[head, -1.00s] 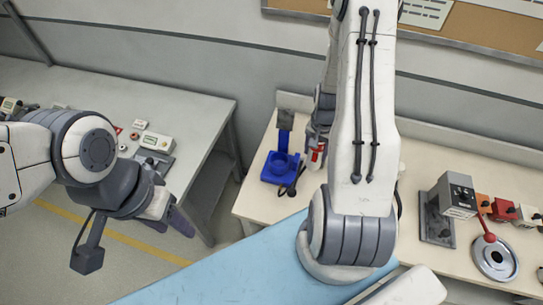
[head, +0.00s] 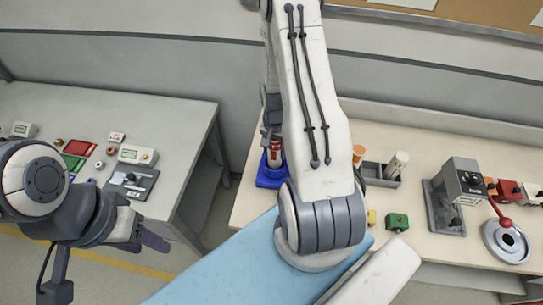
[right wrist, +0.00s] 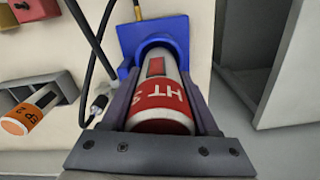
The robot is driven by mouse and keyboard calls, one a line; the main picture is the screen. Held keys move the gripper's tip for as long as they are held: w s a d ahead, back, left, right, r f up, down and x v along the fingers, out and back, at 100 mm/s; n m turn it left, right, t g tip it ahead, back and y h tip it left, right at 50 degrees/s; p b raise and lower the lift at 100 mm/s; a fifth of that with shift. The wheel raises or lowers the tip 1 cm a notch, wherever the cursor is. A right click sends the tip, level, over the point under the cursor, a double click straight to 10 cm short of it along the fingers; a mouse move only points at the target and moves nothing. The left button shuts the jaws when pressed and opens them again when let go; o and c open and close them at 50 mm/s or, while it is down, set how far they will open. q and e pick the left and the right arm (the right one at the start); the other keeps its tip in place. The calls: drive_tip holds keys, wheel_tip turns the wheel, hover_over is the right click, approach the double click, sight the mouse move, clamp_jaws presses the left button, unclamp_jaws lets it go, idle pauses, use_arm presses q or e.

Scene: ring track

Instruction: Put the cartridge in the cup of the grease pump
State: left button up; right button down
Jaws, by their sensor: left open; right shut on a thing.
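The cartridge (right wrist: 163,108), white with a red band lettered HT, is between the fingers of my right gripper (right wrist: 162,85) in the right wrist view. In the head view the cartridge (head: 275,152) shows just above the blue grease pump (head: 269,178), with my right gripper (head: 270,122) around its upper part. The pump's blue cup (right wrist: 150,42) curves around the cartridge's far end; I cannot tell how deep the end sits in it. My arm hides much of the pump in the head view. My left gripper (head: 148,236) is open and empty at the left.
A grey holder (right wrist: 50,88) with an orange-labelled cartridge (right wrist: 22,120) stands beside the pump. A black hose (right wrist: 96,45) runs close by. A grey machine (head: 452,190) and a round dish with a red lever (head: 505,240) are at the right. A grey table (head: 180,108) stands left, across a gap.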

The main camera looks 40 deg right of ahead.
sight(275, 157)
drive_tip(key=shift+f+b, duration=1.25)
drive_tip(key=shift+f, duration=0.6)
drive_tip(key=shift+f, duration=0.2)
drive_tip(key=shift+c, duration=0.7)
unclamp_jaws()
